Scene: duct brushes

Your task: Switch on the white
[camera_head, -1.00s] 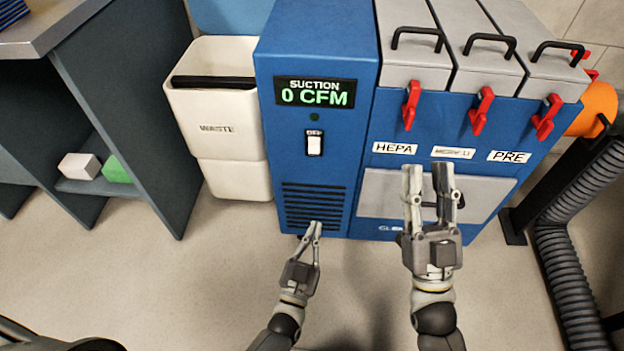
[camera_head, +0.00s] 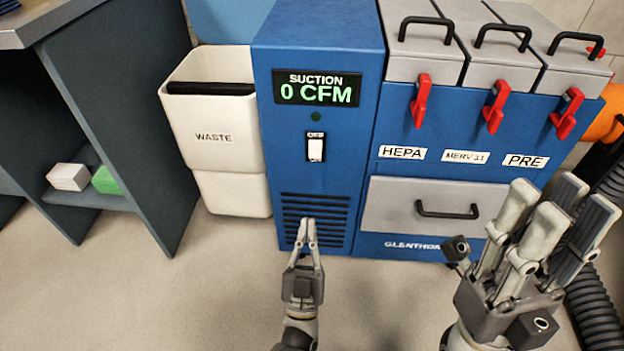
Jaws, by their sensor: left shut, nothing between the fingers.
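A white rocker switch (camera_head: 315,148) sits on the front of the blue suction machine (camera_head: 268,150), below a display (camera_head: 317,89) that reads "SUCTION 0 CFM". The small label above the switch seems to read "OFF", and the small round lamp (camera_head: 316,117) looks dark. My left gripper (camera_head: 307,222) is shut and empty, with its tips pointing up, in front of the vent slots below the switch. It looks apart from the switch. My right gripper (camera_head: 566,205) is at the lower right, large and close to the camera, with its fingers apart and nothing visible between them.
A white waste bin (camera_head: 232,178) stands left of the machine. Grey filter lids (camera_head: 420,69) with red latches (camera_head: 421,100) and a grey drawer (camera_head: 385,205) are on the right. A dark shelf unit (camera_head: 150,150) is at the left; a ribbed hose (camera_head: 597,312) is at the far right.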

